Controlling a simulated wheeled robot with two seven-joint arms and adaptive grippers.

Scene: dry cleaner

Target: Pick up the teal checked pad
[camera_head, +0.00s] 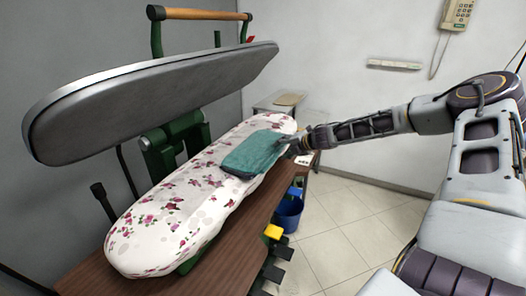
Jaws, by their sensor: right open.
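The teal checked pad (252,153) lies flat on the flowered ironing board (165,215), toward its far end. My right arm comes in from the right. My right gripper (294,148) is open at the right edge of the pad, close to it. From this view I cannot tell whether the fingers touch the pad, and the fingertips are small and partly blended with it. My left gripper is not in view.
The grey upper plate (150,100) of the press is raised above the board on the left, with a wooden handle bar (200,14). A brown table (225,240) is under the board. A blue bucket (288,214) stands on the tiled floor. Open floor lies to the right.

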